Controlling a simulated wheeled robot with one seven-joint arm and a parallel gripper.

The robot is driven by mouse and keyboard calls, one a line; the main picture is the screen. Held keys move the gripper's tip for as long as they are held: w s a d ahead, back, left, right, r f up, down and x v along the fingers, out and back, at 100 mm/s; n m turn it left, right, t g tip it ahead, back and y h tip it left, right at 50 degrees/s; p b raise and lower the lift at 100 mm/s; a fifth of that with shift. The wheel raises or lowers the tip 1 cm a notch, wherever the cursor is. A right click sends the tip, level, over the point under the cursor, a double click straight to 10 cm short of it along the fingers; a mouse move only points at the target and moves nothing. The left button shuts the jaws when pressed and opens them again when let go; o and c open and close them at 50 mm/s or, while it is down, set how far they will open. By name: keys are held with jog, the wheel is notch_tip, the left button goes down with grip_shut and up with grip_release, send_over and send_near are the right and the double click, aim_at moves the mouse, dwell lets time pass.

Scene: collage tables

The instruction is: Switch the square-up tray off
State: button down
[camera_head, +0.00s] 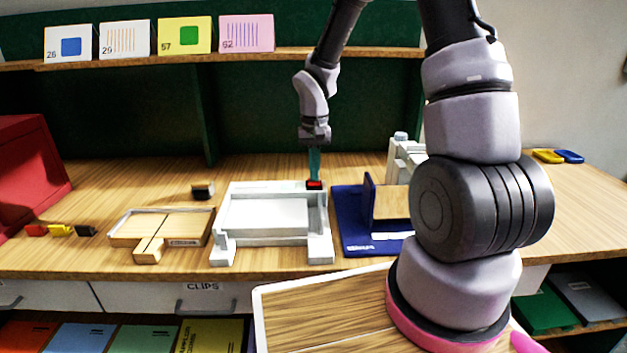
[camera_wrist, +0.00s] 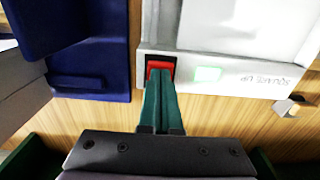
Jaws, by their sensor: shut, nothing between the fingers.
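The square-up tray (camera_head: 265,213) is a pale grey-white frame standing on the wooden table. A red switch (camera_head: 314,185) sits at its back right corner. In the wrist view the red switch (camera_wrist: 160,66) is in a dark surround, beside a lit green lamp (camera_wrist: 207,74) and an upside-down "SQUARE UP" label (camera_wrist: 268,82). My gripper (camera_head: 314,177) points down with its teal fingers shut together and empty. In the wrist view the fingertips (camera_wrist: 160,80) are at the red switch and cover part of it. I cannot tell whether they press on it.
A blue stand (camera_head: 350,220) is close on the tray's right. A small dark block (camera_head: 203,191) and a wooden tray (camera_head: 180,226) are on its left. A shelf with cards (camera_head: 183,35) runs above the back. Bare table lies between the tray and the back wall.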

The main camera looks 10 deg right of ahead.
jog(key=shift+f, duration=0.2)
jog(key=shift+r, duration=3.55)
jog(key=shift+r, duration=0.1)
jog(key=s+d+r+m+t+y, duration=0.1)
jog(key=s+d+r+t, duration=0.2)
jog(key=s+r, duration=0.6)
jog(key=s+d+r+m+t+y, duration=0.1)
jog(key=s+r+t, duration=0.3)
jog(key=s+r, duration=0.6)
notch_tip(320, 180, up, 4)
jog(key=shift+d+f, duration=0.15)
jog(key=shift+d, duration=0.75)
